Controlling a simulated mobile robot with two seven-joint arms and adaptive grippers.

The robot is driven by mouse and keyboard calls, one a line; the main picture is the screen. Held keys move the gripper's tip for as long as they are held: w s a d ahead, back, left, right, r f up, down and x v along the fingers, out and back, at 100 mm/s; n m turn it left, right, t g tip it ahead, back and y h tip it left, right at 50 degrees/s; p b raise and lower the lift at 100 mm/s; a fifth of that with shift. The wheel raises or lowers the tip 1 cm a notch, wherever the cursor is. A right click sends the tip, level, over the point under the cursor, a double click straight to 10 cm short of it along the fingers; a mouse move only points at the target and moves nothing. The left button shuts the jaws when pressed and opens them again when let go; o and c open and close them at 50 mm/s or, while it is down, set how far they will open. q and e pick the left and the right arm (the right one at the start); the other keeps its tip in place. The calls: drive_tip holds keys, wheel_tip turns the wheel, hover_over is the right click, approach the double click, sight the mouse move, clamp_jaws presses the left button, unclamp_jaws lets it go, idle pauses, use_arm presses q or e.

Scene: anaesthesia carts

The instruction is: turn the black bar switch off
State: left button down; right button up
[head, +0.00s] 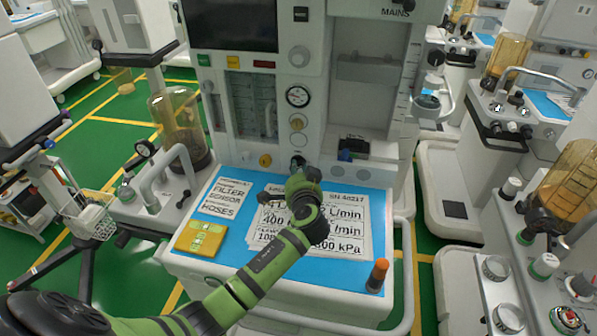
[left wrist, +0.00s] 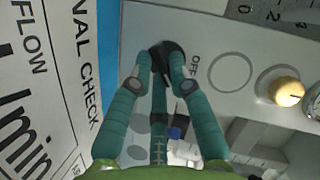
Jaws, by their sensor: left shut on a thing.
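The black bar switch (left wrist: 170,48) is on the pale front panel of the anaesthesia cart (head: 365,178), with the word OFF printed beside it in the left wrist view. My left gripper (left wrist: 160,62) is shut on the switch, one finger on each side of it. In the head view my left gripper (head: 299,172) reaches over the blue worktop to the panel and hides most of the switch. The exact angle of the bar is hard to tell. My right gripper is in neither view.
The blue worktop (head: 377,215) holds printed sheets (head: 345,215), a yellow card (head: 201,238) and an orange-topped cylinder (head: 377,275). A yellow knob (left wrist: 289,92) and a round gauge (head: 297,96) are near the switch. Other carts stand on both sides.

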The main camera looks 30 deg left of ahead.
use_arm(q)
drive_tip(key=n+h+p, duration=0.1)
drive_tip(key=n+h, duration=0.1)
drive_tip(key=n, duration=0.1)
drive_tip(key=shift+r+p, duration=0.3)
drive_tip(key=shift+p, duration=0.05)
drive_tip(key=n+h+p, duration=0.2)
drive_tip(key=n, duration=0.1)
drive_tip(key=shift+a+r+p, duration=0.1)
drive_tip(key=shift+a+p, duration=0.05)
drive_tip(key=shift+p, duration=0.15)
drive_tip(key=shift+n, duration=0.3)
drive_tip(key=c, duration=1.1)
unclamp_jaws()
drive_tip(key=shift+c, duration=0.2)
drive_tip(key=shift+s, duration=0.1)
drive_tip(key=v, duration=1.2)
drive_tip(key=shift+a, duration=0.15)
